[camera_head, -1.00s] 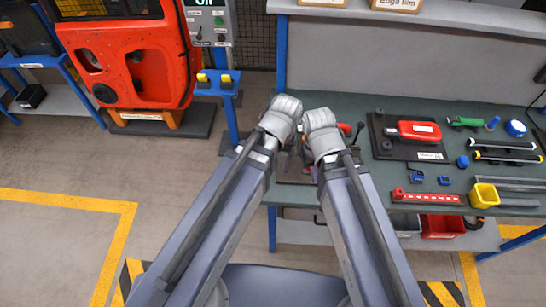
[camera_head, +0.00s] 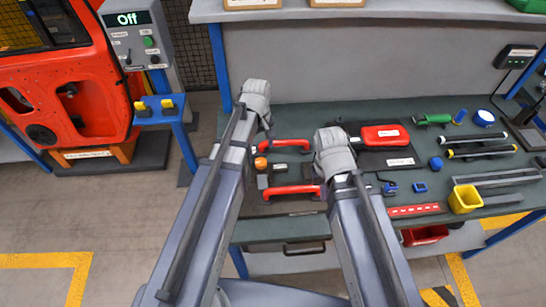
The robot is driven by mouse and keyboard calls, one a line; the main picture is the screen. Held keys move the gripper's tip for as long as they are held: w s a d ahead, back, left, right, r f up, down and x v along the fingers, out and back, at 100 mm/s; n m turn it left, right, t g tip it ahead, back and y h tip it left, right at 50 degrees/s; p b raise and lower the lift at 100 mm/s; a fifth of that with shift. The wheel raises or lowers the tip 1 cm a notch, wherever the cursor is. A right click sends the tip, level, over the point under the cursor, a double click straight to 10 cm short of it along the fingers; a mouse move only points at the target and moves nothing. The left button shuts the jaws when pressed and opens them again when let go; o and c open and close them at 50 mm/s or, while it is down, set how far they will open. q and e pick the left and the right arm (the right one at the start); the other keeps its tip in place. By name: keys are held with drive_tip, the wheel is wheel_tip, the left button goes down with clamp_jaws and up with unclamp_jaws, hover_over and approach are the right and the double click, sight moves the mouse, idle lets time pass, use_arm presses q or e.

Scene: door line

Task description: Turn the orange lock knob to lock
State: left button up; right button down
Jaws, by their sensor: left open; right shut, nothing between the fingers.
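The orange lock knob (camera_head: 261,163) shows as a small round orange cap. It is on a dark fixture on the workbench, between an upper red handle (camera_head: 288,145) and a lower red handle (camera_head: 292,191). My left gripper (camera_head: 267,132) is open, above and behind the knob in the picture, and apart from it; its fingers are mostly hidden by the wrist. My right gripper (camera_head: 328,180) is shut and empty, to the right of the handles, largely hidden behind its own wrist. The knob's pointing direction is too small to tell.
A yellow bin (camera_head: 465,198), a red rail (camera_head: 413,211) and several tools fill the bench's right side. A control box reading Off (camera_head: 137,38) and a red door (camera_head: 60,95) stand left.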

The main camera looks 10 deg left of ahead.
sight(261, 161)
use_arm(q)
drive_tip(key=shift+s, duration=0.15)
drive_tip(key=shift+f, duration=0.1)
drive_tip(key=shift+f+b, duration=0.7)
drive_tip(key=shift+b, duration=0.1)
wheel_tip(261, 161, down, 6)
drive_tip(key=b, duration=0.6)
drive_tip(key=shift+f, duration=0.1)
use_arm(e)
wheel_tip(261, 161, down, 8)
drive_tip(key=shift+r, duration=0.15)
use_arm(q)
drive_tip(key=shift+c, duration=0.3)
clamp_jaws()
